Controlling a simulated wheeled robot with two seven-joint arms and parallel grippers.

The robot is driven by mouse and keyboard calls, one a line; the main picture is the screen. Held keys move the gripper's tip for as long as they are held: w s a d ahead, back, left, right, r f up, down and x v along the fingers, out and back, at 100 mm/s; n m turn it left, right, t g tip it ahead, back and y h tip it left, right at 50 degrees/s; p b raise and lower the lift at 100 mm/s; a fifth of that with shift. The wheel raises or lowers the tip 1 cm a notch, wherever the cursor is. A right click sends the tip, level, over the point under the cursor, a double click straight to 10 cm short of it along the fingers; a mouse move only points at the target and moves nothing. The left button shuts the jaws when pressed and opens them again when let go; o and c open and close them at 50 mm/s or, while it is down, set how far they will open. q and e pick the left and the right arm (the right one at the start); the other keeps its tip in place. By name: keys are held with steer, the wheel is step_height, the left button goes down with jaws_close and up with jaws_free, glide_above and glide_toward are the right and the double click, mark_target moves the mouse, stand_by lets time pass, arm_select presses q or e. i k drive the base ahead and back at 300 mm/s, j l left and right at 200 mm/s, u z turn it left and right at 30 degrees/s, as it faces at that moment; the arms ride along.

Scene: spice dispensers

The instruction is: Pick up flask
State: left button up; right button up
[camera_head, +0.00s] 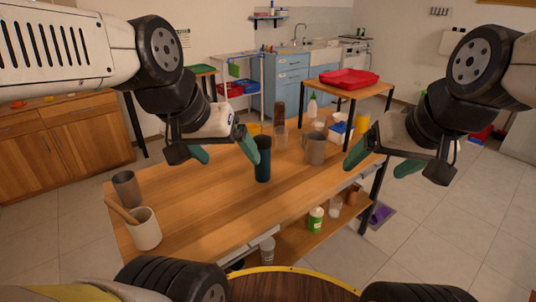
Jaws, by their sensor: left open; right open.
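A tall dark blue cylinder (263,162), which looks like the flask, stands upright near the middle of the wooden table (205,205). My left gripper (229,158) is open with teal fingers, just left of the flask. Its right finger appears beside the flask's upper left edge; I cannot tell whether they touch. Nothing shows between its fingers. My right gripper (376,168) is open and empty over the table's right side, well apart from the flask.
A grey metal pitcher (315,149) and other containers stand behind the flask. A white crock (145,232) with a wooden tool and a grey cup (127,188) stand at the left end. A red tray (348,78) tops the raised shelf. The table's middle left is clear.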

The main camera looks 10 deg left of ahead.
mark_target(262, 171)
steer(key=i+l, duration=0.1)
steer(key=l, duration=0.3)
steer(key=i+l, duration=0.15)
steer(key=l, duration=0.25)
steer(key=i+l, duration=0.1)
steer(key=l, duration=0.35)
steer(key=l+u, duration=0.15)
steer(key=u, duration=0.3)
steer(key=i+l+u, duration=0.1)
steer(key=u, duration=0.35)
steer(key=l+u, duration=0.2)
steer(key=u, duration=0.3)
steer(key=i+l, duration=0.1)
steer(key=l, duration=0.15)
steer(key=i+l+u, duration=0.1)
steer(key=i+l, duration=0.05)
steer(key=l, duration=0.05)
